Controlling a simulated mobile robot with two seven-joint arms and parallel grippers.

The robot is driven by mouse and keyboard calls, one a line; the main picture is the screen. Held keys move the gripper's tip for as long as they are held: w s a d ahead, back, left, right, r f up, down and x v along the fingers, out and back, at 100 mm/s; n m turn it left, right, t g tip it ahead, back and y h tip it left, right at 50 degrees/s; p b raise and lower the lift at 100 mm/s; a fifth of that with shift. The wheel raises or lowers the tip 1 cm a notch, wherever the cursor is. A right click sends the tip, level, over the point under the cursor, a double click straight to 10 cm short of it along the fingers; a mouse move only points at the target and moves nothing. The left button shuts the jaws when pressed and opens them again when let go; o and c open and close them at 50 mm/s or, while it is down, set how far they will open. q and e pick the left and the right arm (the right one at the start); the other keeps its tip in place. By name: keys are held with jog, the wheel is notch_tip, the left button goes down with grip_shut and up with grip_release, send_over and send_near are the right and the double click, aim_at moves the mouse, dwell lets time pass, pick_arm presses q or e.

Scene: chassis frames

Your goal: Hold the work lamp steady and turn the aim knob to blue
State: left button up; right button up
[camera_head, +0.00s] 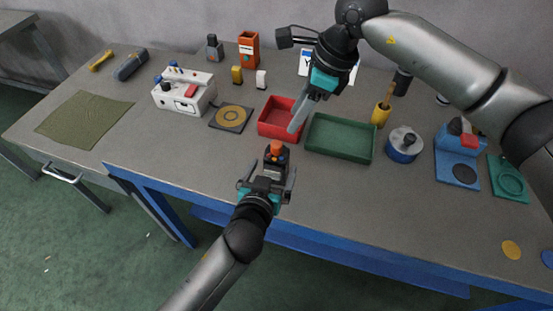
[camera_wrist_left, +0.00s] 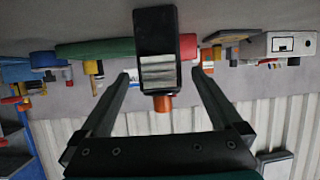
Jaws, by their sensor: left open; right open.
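A small upright dark block with a grey front panel and an orange knob on top, which I take for the work lamp (camera_head: 275,163), stands near the front edge of the bench. Its orange knob (camera_head: 275,147) has a bit of blue below it in the head view. My left gripper (camera_head: 266,182) is open, with a finger on either side of the lamp's body. The left wrist view is upside down; there the lamp (camera_wrist_left: 157,40) is centred between the fingertips, with gaps on both sides. My right gripper (camera_head: 302,112) is open and empty, pointing down above and behind the lamp.
A red tray (camera_head: 268,129) and a green tray (camera_head: 340,153) lie just behind the lamp. A black pad with a yellow ring (camera_head: 215,121) and a white box (camera_head: 166,100) are to the left. A round blue-grey pot (camera_head: 403,158) is right. The front strip is clear.

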pick_arm(q)
jog(key=shift+x, duration=2.3)
jog(key=shift+c, duration=0.2)
